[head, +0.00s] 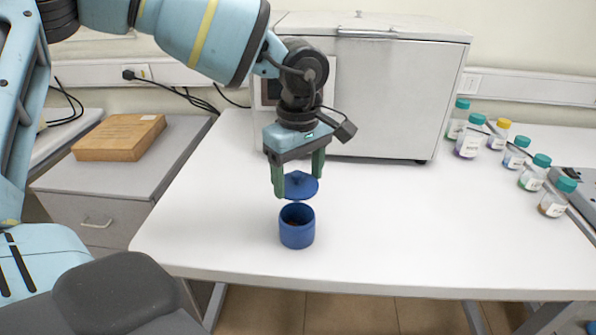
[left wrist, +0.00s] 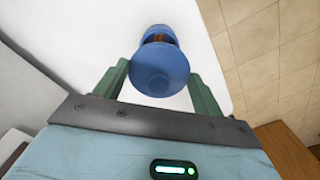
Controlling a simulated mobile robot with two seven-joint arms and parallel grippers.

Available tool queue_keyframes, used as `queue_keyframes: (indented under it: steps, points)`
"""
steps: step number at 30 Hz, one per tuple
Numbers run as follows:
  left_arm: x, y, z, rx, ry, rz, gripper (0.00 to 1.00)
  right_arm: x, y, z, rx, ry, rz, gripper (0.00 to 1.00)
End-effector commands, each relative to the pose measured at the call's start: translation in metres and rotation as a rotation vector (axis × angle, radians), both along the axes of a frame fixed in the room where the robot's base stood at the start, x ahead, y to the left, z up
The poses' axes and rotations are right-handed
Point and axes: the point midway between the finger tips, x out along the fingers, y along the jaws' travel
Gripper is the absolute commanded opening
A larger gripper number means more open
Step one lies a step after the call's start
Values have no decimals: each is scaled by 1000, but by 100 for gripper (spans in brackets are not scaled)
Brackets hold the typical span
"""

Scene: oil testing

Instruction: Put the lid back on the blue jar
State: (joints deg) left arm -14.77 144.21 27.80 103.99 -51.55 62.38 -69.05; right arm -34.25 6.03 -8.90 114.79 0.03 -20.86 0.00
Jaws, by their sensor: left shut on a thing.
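The open blue jar (head: 297,228) stands upright on the white table, with something brown inside. My left gripper (head: 299,184) is shut on the blue lid (head: 301,187), with a green finger on either side of it. The lid is held a little above and behind the jar's opening, apart from it. In the left wrist view, my left gripper (left wrist: 162,85) shows with the lid (left wrist: 160,72) between its fingers, and the jar (left wrist: 159,33) shows partly behind the lid. My right gripper is not in view.
A large grey machine (head: 390,95) stands behind on the table (head: 420,230). Several capped bottles (head: 472,140) stand in a row at the right. A wooden box (head: 120,138) lies on a grey cabinet at the left. The table around the jar is clear.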

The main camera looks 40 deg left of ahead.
Motion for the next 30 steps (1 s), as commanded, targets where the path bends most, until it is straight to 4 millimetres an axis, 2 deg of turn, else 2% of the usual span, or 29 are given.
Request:
queue_keyframes:
  steps: [17, 21, 30]
  points:
    - [0, 0, -42, 0, 2, -1, 48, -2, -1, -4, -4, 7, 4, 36]
    - [0, 0, -56, -1, 5, -1, 48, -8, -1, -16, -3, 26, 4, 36]
    - [0, 0, -63, 0, 0, -1, 48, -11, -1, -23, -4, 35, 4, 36]
